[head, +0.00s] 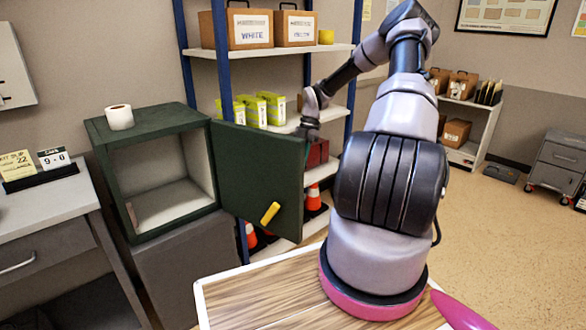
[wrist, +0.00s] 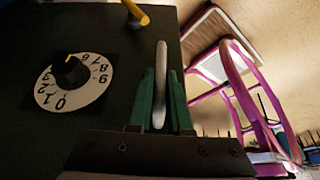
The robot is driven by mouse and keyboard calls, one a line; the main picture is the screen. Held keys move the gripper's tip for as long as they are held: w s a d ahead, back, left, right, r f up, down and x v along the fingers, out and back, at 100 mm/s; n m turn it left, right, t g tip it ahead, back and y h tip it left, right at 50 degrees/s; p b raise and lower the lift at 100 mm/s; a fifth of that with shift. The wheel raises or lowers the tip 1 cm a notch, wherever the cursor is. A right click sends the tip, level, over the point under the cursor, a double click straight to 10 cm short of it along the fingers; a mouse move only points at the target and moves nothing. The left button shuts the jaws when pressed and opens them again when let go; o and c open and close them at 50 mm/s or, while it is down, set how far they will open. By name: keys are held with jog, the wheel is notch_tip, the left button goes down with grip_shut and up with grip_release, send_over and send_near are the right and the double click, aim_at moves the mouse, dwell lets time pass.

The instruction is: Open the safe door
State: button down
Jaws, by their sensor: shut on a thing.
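The dark green safe (head: 149,170) stands open on a grey cabinet, its pale inside bare. Its door (head: 250,170) is swung wide out to the right, with a yellow bar (head: 270,213) low on the face towards the head camera. In the wrist view, a numbered white dial (wrist: 73,82) is on the door's dark face (wrist: 115,100). My gripper (wrist: 160,85) has its green fingers shut on an upright pale grey handle (wrist: 161,58) right of the dial.
A toilet roll (head: 119,117) stands on the safe. Blue-posted shelves (head: 340,47) with boxes and traffic cones are close behind the door. A wooden-topped table (head: 260,300) is in front. Open floor (head: 510,235) lies to the right.

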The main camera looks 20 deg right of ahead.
jog(key=shift+w+d, duration=0.35)
jog(key=shift+d, duration=0.2)
jog(key=c, duration=0.8)
grip_release()
jog(key=shift+f, duration=0.1)
jog(key=shift+c, duration=0.2)
jog(key=v, duration=1.1)
jog(key=shift+a, duration=0.1)
